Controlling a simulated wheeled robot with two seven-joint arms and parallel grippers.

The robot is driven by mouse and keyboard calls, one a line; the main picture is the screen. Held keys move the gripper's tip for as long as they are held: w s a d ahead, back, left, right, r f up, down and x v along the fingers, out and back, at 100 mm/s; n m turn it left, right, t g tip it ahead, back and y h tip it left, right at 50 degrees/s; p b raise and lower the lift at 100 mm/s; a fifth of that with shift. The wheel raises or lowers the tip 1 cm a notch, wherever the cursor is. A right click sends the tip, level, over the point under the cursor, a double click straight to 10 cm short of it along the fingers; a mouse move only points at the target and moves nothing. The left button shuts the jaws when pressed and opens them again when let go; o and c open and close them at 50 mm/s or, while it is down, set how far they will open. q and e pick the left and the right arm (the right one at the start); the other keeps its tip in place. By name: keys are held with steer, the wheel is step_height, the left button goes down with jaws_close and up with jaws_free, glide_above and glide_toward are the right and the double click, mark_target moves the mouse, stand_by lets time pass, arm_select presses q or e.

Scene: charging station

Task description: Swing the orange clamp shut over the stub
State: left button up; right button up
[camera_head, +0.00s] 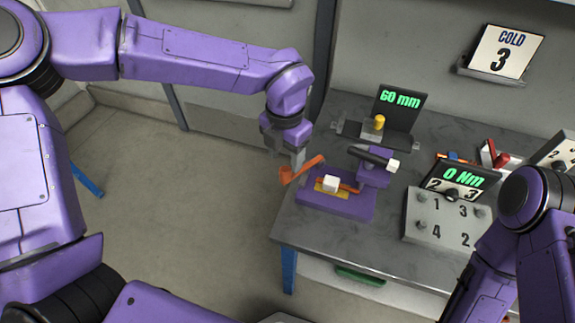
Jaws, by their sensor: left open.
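The orange clamp (303,170) stands tilted up at the left end of a purple fixture (340,205), swung away to the left. A white block (331,183) sits on a yellow plate on this fixture. I cannot tell for certain which part is the stub; a dark cylinder with a white end (376,158) lies on the raised purple block at the right. My left gripper (291,159) is open, pointing down just above and beside the clamp; its fingers partly overlap each other, and I cannot tell if they touch it. My right gripper is out of view.
A "0 Nm" display (456,181) and a numbered panel (437,221) stand to the right, near my right arm. The table's front left corner (300,235) is bare.

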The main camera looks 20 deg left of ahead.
mark_target(285, 169)
arm_select(q)
step_height(285, 169, down, 5)
steer(key=shift+w+a+f, duration=0.15)
steer(key=shift+f, duration=0.55)
jaws_close()
